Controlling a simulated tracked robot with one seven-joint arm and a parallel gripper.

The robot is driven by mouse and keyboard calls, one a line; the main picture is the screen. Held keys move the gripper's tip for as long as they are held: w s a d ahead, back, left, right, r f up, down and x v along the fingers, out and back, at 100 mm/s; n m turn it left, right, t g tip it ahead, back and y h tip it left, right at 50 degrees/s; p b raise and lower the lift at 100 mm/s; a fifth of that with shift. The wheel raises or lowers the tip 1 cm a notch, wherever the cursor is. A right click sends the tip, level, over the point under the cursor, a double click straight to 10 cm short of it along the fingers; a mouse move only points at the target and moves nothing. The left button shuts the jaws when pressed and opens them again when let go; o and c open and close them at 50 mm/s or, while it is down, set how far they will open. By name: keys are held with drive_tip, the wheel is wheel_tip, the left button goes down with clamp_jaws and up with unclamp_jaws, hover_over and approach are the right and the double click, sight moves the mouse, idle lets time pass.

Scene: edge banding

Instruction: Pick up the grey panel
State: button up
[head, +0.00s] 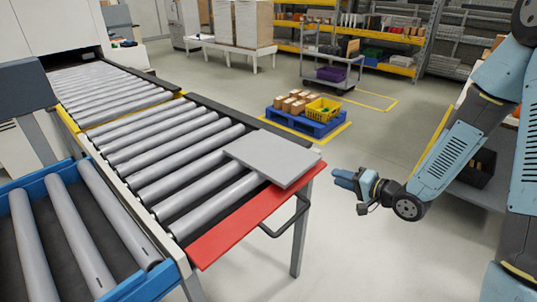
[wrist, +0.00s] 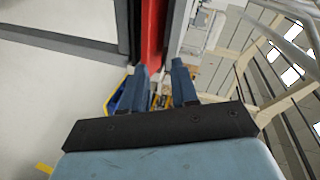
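The grey panel (head: 273,156) is a flat, light grey board lying at the right end of the roller conveyor. It rests on the rollers, and its right corner reaches over the red end strip (head: 235,232). My gripper (head: 338,178) is to the right of the panel, apart from it, with its blue fingers pointing left towards the conveyor end. In the wrist view my gripper (wrist: 162,78) has its two fingers apart with nothing between them. I cannot make out the panel for sure in the wrist view.
The roller conveyor (head: 165,147) runs back to a white machine (head: 40,28). A blue-framed roller section (head: 145,283) is at the front left. A blue pallet (head: 310,123) with boxes and a yellow crate stands behind. A trolley (head: 332,65) and shelving are farther back.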

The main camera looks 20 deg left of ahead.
sight(292, 165)
drive_tip(key=a+y, duration=0.1)
drive_tip(key=a, duration=0.4)
drive_tip(key=a+m+y, duration=0.1)
drive_tip(key=a, duration=0.4)
drive_tip(key=w+a+m+g+y, duration=0.1)
drive_tip(key=a, duration=0.4)
drive_tip(key=shift+w+a+f+y, duration=0.1)
drive_tip(key=shift+a+f+y, duration=0.2)
drive_tip(key=shift+a, duration=0.1)
clamp_jaws()
idle(0.4)
